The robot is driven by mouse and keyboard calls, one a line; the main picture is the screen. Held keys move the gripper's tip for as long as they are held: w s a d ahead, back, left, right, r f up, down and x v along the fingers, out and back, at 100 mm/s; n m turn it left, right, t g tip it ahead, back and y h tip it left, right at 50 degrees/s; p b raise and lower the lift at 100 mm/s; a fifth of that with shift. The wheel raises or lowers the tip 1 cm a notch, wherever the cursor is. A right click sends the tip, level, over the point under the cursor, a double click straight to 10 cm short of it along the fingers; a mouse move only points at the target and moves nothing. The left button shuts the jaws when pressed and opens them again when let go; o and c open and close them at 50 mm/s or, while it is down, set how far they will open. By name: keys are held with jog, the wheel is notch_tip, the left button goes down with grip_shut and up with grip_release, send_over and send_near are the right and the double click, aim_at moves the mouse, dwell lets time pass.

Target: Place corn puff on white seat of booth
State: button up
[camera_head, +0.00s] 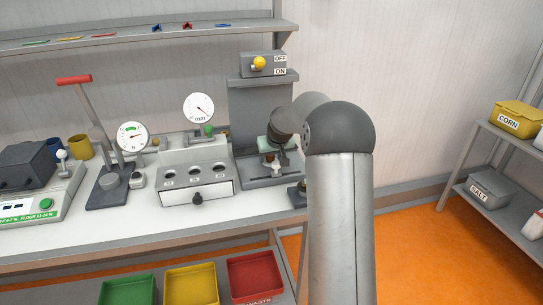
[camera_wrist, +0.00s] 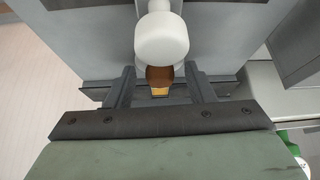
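The booth (camera_head: 262,105) is the grey machine at the back of the bench, with an upright back panel. A small white round piece, which looks like its seat, shows low in it (camera_head: 277,171) and large at the top centre of the wrist view (camera_wrist: 161,38). My gripper (camera_wrist: 160,78) is inside the booth, its two dark fingers apart. Between the fingertips, just below the white piece, is a small brown and yellow-orange thing (camera_wrist: 160,81), possibly the corn puff. Gaps show on both sides of it. Whether it touches the white piece, I cannot tell.
An OFF/ON switch box (camera_head: 263,64) tops the booth. A grey box with three holes (camera_head: 195,176) stands to its left, near dial gauges and a red-handled press (camera_head: 103,150). Green, yellow and red bins (camera_head: 254,277) sit below. A CORN box (camera_head: 515,119) is on the right shelf.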

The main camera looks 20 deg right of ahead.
jog(key=shift+r, duration=0.3)
jog(key=b+v, duration=0.1)
jog(key=v, duration=1)
jog(key=shift+s+r, duration=0.2)
jog(key=shift+r, duration=0.15)
jog(key=s+a+f+n+g, duration=0.1)
jog(key=s+a+f+g, duration=0.25)
jog(key=s+a, duration=1.15)
jog(key=s+a+f, duration=0.1)
jog(key=s+f, duration=0.1)
jog(key=s, duration=0.5)
jog(key=s+a+f+g, duration=0.1)
jog(key=s+a+f, duration=0.1)
jog(key=s, duration=0.5)
jog(key=s+a+f+g, duration=0.1)
jog(key=s+a+f, duration=0.1)
jog(key=s, duration=0.5)
jog(key=shift+s+f+n+y, duration=0.3)
jog(key=shift+f+y, duration=0.1)
jog(key=shift+f, duration=0.35)
jog(key=shift+w+a, duration=0.1)
jog(key=shift+a, duration=0.05)
jog(key=shift+c, duration=0.3)
